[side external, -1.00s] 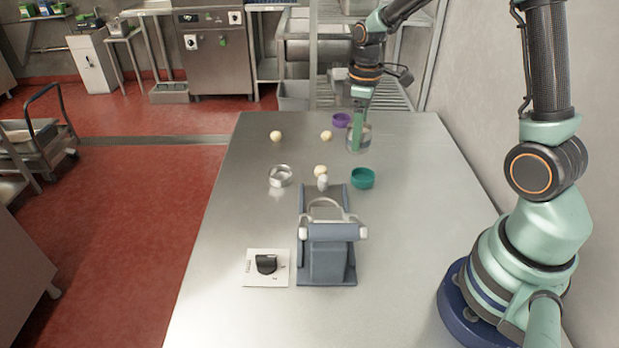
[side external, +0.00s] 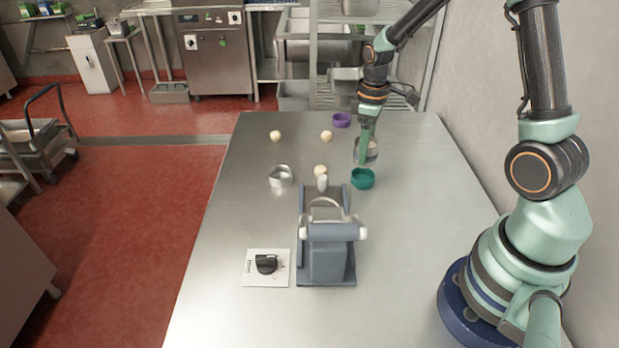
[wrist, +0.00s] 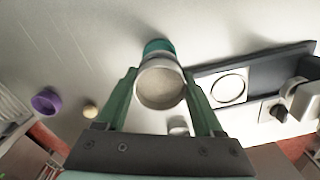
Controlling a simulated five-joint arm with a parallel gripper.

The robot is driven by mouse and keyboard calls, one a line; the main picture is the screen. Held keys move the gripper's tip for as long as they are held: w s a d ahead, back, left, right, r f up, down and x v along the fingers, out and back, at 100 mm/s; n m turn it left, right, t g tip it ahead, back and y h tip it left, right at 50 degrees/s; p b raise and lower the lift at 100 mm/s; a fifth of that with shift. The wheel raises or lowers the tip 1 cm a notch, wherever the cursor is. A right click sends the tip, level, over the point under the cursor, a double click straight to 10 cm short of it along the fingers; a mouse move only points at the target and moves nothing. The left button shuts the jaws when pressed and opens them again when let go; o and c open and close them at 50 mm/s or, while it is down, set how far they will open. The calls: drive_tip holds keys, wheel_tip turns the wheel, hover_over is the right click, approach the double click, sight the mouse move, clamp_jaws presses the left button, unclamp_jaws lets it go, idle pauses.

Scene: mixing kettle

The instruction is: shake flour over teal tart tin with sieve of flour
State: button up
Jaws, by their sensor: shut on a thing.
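My gripper (side external: 366,138) is shut on the sieve of flour (side external: 372,150), a round grey metal cup. In the wrist view the sieve (wrist: 160,84) sits between the two green fingers of my gripper (wrist: 160,92), with pale flour inside. The teal tart tin (side external: 362,179) stands on the table, just below the sieve in the side view. In the wrist view the tin (wrist: 158,46) shows just beyond the sieve's rim, partly hidden by it. The sieve is held above the table.
A purple tin (side external: 342,120) stands at the back of the metal table (side external: 225,215). A silver tin (side external: 280,176) and pale balls (side external: 276,136) lie to the left. A blue-grey device (side external: 330,262) and a black knob on a plate (side external: 267,265) stand in front. The left table edge is clear.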

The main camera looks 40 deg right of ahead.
drive_tip(key=shift+w+a, duration=0.2)
drive_tip(key=shift+a, duration=0.35)
drive_tip(key=shift+s+d, duration=0.2)
drive_tip(key=shift+d, duration=0.45)
drive_tip(key=shift+s+d, duration=0.2)
drive_tip(key=shift+d, duration=0.45)
drive_tip(key=shift+w+a, duration=0.25)
drive_tip(key=shift+a, duration=0.45)
drive_tip(key=shift+w+a, duration=0.2)
drive_tip(key=shift+a, duration=0.5)
drive_tip(key=shift+s+d, duration=0.25)
drive_tip(key=shift+d, duration=0.45)
drive_tip(key=shift+s+d, duration=0.2)
drive_tip(key=shift+d, duration=0.5)
